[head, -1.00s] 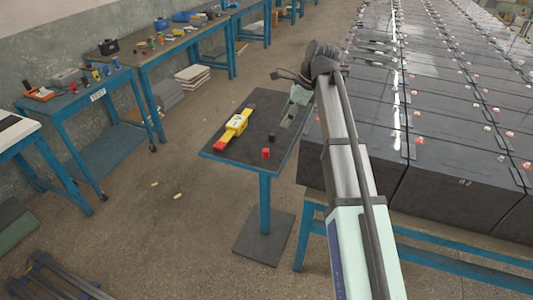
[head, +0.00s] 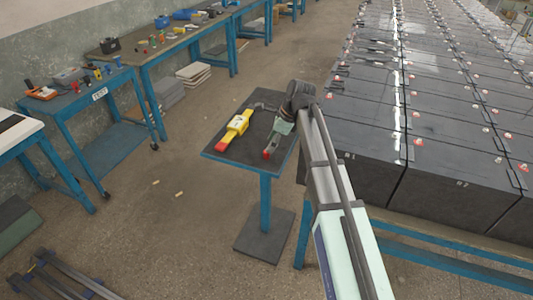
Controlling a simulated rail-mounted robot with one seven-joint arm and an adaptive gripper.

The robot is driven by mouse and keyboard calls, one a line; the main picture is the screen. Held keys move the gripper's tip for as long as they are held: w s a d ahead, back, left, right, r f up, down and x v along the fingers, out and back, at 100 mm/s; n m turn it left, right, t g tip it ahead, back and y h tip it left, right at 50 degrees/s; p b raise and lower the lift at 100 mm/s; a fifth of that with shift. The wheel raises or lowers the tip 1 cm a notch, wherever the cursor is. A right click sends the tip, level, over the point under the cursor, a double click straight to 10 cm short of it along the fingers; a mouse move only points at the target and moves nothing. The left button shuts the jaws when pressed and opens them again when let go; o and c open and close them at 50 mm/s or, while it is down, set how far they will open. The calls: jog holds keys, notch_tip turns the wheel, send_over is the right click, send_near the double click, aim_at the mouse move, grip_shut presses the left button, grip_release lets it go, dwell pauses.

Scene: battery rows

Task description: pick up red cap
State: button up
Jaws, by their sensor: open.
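The red cap (head: 266,155) shows as a small red patch on the dark top of the small blue table (head: 213,156). It is largely covered by my gripper (head: 268,151), which points down at it from the upper right. My gripper is open, its fingertips at the cap. Whether the fingers touch the cap or stand around it cannot be told at this size.
A yellow tool with a red end (head: 237,127) lies on the same table, left of my gripper. Rows of black batteries (head: 372,140) stand close on the right. Workbenches (head: 160,48) with small items line the left wall. The floor between is mostly clear.

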aim_at(266, 154)
jog(key=shift+p+x, duration=0.8)
jog(key=shift+x, duration=1.75)
jog(key=shift+s, duration=0.1)
jog(key=c, duration=0.9)
